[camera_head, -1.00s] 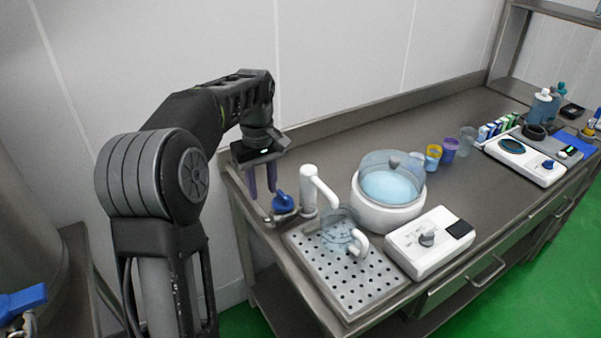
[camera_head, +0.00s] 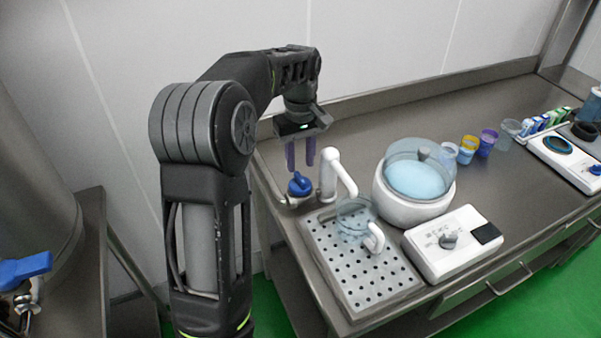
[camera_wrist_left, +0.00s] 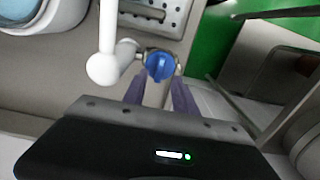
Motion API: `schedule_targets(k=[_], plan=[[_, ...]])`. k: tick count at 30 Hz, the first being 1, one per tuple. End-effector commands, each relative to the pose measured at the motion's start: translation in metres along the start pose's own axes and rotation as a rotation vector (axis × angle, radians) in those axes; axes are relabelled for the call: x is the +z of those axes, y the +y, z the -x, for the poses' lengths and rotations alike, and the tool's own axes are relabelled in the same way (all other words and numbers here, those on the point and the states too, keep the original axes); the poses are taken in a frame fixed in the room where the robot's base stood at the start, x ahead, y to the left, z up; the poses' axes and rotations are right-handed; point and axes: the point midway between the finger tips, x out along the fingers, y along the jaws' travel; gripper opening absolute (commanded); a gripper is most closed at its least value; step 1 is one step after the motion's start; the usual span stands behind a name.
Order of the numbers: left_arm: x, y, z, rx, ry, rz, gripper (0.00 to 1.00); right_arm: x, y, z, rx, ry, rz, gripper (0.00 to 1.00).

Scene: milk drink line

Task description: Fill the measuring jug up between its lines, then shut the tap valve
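The clear measuring jug (camera_head: 353,222) with a white handle stands on the perforated drip tray (camera_head: 388,288), under the white spout (camera_head: 331,172). Its lines and fill level are too small to tell. The blue tap valve (camera_head: 299,185) sits left of the spout's base; it also shows in the left wrist view (camera_wrist_left: 160,66). My left gripper (camera_head: 300,168) points down just above and behind the blue valve. Its two purple fingers are apart with nothing between them. In the left wrist view its fingers (camera_wrist_left: 157,98) lie to either side below the valve. My right gripper is not in view.
A white pot with blue liquid and a clear lid (camera_head: 413,183) stands right of the jug. A white control box (camera_head: 452,243) with a grey knob is in front of it. Coloured cups (camera_head: 468,148) stand farther right. Another blue handle (camera_head: 25,268) is at far left.

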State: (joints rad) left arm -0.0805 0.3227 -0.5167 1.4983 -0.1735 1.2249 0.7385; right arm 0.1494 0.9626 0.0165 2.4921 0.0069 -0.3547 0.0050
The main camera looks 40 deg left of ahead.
Motion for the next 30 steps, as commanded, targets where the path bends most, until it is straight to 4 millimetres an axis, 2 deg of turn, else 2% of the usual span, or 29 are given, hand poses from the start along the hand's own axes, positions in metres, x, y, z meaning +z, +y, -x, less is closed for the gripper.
schedule_targets(k=[3, 9, 20, 30], plan=[[0.001, -0.001, -0.019, -0.004, -0.003, 0.000, 0.34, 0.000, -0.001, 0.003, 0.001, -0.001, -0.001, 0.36], [0.000, 0.000, -0.044, -0.001, -0.001, -0.001, 0.34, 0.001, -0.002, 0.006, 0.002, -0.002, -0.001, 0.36], [0.000, 0.000, -0.051, 0.001, 0.000, -0.001, 0.34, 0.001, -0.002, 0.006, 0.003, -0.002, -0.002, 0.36], [0.000, 0.000, -0.051, 0.001, 0.000, -0.001, 0.06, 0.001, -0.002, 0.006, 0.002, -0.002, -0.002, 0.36]])
